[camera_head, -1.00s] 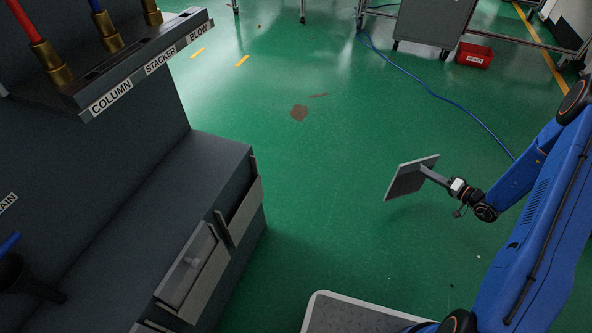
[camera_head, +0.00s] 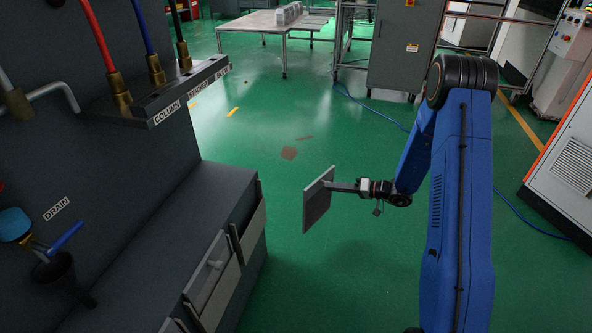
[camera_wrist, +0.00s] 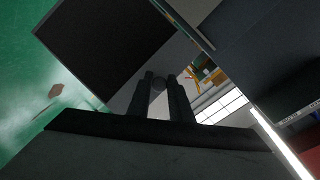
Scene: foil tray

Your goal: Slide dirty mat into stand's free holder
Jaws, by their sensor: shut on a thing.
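My gripper (camera_head: 362,187) is shut on the handle of a square grey mat (camera_head: 316,205) and holds it upright in the air over the green floor. The mat is to the right of the dark stand (camera_head: 205,190), clear of it. In the wrist view, the fingers (camera_wrist: 158,97) close on the handle, and the mat's dark face (camera_wrist: 100,45) fills the upper left. On the stand's side, one holder carries a grey panel with a handle (camera_head: 208,272). The holder beyond it (camera_head: 250,228) looks empty. Another holder is cut off at the bottom edge.
Above the stand is a ledge with hose fittings (camera_head: 165,105), labelled COLUMN. The floor between mat and stand is clear. A grey cabinet (camera_head: 405,45) stands at the back.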

